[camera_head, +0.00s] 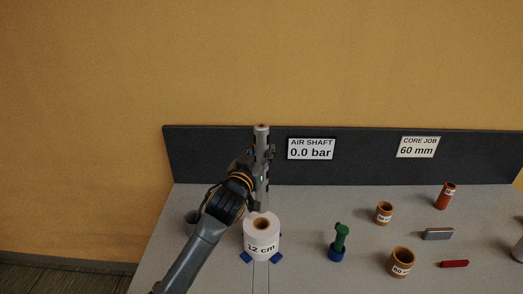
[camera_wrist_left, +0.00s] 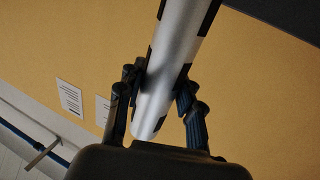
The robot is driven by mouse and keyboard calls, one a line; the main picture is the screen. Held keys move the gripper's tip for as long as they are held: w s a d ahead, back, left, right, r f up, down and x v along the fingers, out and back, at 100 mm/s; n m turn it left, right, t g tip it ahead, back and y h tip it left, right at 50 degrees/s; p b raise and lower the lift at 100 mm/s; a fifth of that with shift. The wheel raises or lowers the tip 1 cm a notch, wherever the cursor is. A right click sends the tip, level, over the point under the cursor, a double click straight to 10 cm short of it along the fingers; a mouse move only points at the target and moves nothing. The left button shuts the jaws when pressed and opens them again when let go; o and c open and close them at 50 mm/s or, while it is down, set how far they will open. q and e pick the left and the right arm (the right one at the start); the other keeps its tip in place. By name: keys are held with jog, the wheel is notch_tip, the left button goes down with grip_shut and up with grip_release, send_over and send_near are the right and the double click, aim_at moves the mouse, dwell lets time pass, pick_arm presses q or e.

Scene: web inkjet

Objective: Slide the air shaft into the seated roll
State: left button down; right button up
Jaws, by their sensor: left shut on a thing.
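The air shaft (camera_head: 261,135) is a grey metal rod with dark bands, held nearly upright. My left gripper (camera_head: 263,160) is shut on it around its upper middle. In the wrist view the silver shaft (camera_wrist_left: 175,65) runs between both fingers (camera_wrist_left: 160,95). The white roll (camera_head: 262,243), marked 12 cm, stands upright between blue blocks on the table, with a brown core (camera_head: 261,223) open at the top. The shaft's lower end shows just above or behind the roll's top edge; I cannot tell whether it is lined up with the core. My right gripper is not in view.
A grey cup (camera_head: 191,216) stands left of my arm, partly hidden. Right of the roll are a green tool on a blue base (camera_head: 340,240), brown cores (camera_head: 402,263), an orange tube (camera_head: 446,196), a grey block (camera_head: 438,234) and a red piece (camera_head: 455,264). A dark back panel (camera_head: 220,160) carries signs.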

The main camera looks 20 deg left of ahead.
pick_arm(q)
jog(key=shift+f+b, duration=0.45)
jog(key=shift+f, duration=0.3)
jog(key=shift+f+b, duration=1.2)
jog(key=shift+f, duration=0.6)
jog(key=shift+p, duration=0.55)
